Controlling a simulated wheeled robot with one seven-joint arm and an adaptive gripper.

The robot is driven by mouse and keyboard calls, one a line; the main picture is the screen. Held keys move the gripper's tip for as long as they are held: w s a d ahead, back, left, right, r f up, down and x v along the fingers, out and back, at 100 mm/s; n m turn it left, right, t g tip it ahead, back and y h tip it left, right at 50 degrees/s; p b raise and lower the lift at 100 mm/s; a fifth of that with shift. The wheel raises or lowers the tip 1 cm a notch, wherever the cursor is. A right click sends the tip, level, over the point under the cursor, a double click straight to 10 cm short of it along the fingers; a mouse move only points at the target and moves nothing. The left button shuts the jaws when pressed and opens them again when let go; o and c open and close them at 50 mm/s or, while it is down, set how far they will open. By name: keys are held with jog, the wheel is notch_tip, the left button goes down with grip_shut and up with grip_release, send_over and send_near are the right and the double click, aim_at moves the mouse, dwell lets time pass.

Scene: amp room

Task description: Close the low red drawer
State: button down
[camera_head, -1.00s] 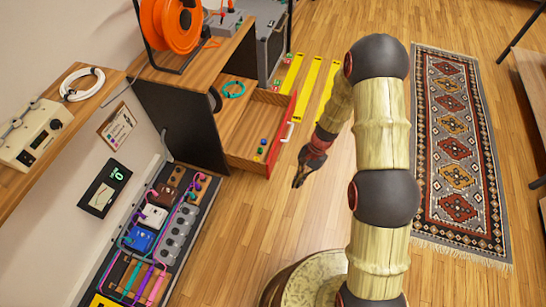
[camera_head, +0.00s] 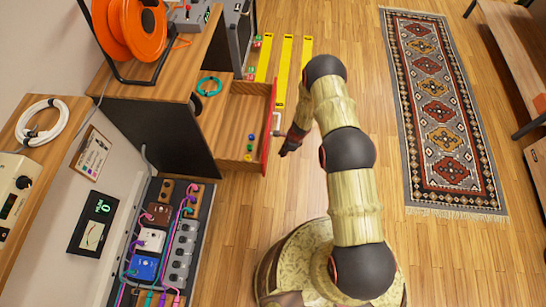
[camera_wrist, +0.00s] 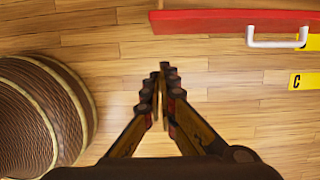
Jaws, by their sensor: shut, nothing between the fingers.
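The low red drawer stands open from the dark-sided wooden cabinet (camera_head: 160,125), with its red front (camera_head: 268,130) facing right and a pale handle (camera_head: 277,124) on it. Inside the wooden drawer lie small blue, green and yellow items (camera_head: 250,146). My gripper (camera_head: 284,153) is shut and empty, just right of the red front near its lower end in the head view. In the wrist view my gripper (camera_wrist: 160,75) points at the red front (camera_wrist: 200,22), with a strip of floor seen between them. The white handle (camera_wrist: 278,36) is to the right there.
Yellow strips (camera_head: 284,70) lie on the floor beyond the drawer. A patterned rug (camera_head: 440,110) lies to the right. A pedalboard (camera_head: 165,235) stands at lower left. An orange reel (camera_head: 125,25) sits on the cabinet.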

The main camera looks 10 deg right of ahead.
jog(key=w+a+f+b, duration=0.1)
jog(key=a+f+b, duration=0.4)
jog(key=f, duration=0.4)
jog(key=shift+w+a+f, duration=0.25)
jog(key=shift+w+a, duration=0.15)
jog(key=shift+a, duration=0.2)
